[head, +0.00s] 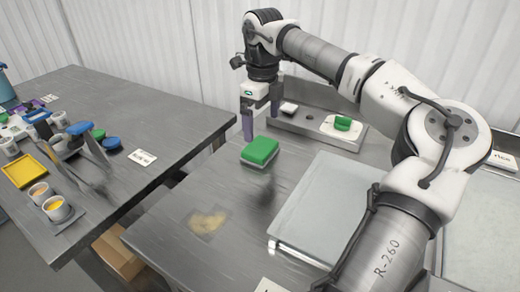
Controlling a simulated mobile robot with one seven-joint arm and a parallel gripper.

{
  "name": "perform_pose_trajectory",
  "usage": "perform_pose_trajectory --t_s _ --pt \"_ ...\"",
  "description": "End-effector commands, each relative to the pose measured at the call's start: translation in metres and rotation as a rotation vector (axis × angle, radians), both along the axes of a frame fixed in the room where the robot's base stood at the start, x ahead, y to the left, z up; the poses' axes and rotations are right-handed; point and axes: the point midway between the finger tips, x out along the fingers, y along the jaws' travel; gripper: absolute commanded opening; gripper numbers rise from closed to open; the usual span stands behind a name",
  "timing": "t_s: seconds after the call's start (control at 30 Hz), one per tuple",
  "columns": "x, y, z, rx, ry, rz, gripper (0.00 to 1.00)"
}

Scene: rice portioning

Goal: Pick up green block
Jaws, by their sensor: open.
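A green block (261,150) with a pale lower layer lies on the grey metal table in the middle of the head view. A smaller green piece (343,123) sits on a white pad on the raised ledge at the back right. My gripper (261,125) points down from the arm, behind and above the larger green block. Its jaws are open with nothing between them. Its fingers look apart from the block, though the exact gap is hard to judge.
A pale flat tray (325,205) lies right of the block. A yellowish smear (208,222) marks the table in front. A gap separates this table from the left one, which holds a yellow tray (24,170), cups and blue-topped items. My arm crosses the right side.

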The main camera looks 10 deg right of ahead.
Motion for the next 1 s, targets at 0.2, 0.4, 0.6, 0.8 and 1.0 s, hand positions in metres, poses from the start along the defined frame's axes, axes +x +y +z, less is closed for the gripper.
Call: perform_pose_trajectory --t_s 0.2,0.4,0.6,0.8,1.0 --pt "0.0 0.001 -0.02 0.001 0.001 0.002 1.0" --pt "0.003 0.004 -0.042 0.002 0.002 0.002 1.0" --pt "0.004 0.004 -0.068 0.001 0.001 0.002 1.0" --pt "0.005 0.004 -0.072 0.0 -0.001 0.001 1.0" --pt "0.005 0.004 -0.072 0.001 -0.001 0.001 0.84"
